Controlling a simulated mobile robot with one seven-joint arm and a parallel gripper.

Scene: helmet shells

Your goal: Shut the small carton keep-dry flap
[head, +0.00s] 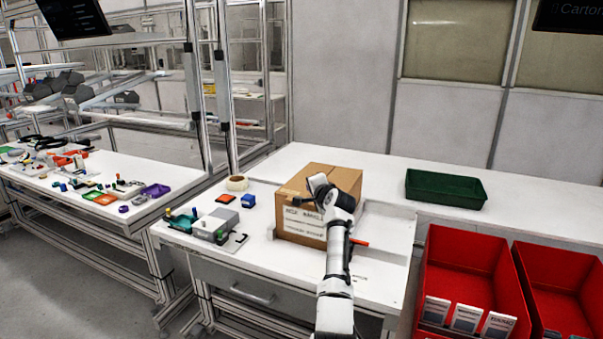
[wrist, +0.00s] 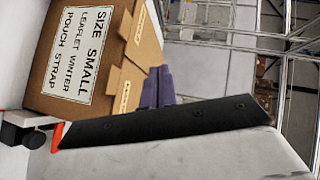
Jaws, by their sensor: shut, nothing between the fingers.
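The small carton (head: 333,176) is a brown cardboard box on the white workbench, with a printed white label on its near side. My gripper (head: 299,201) is shut and empty at the carton's near upper edge. My arm hides part of the carton; contact is unclear.
A green tray (head: 445,188) stands right of the carton. Red bins (head: 466,262) stand at the lower right. A tape roll (head: 237,183), a blue block (head: 248,200) and a grey fixture (head: 214,226) lie to the left. A black bar (wrist: 165,123) crosses the wrist view.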

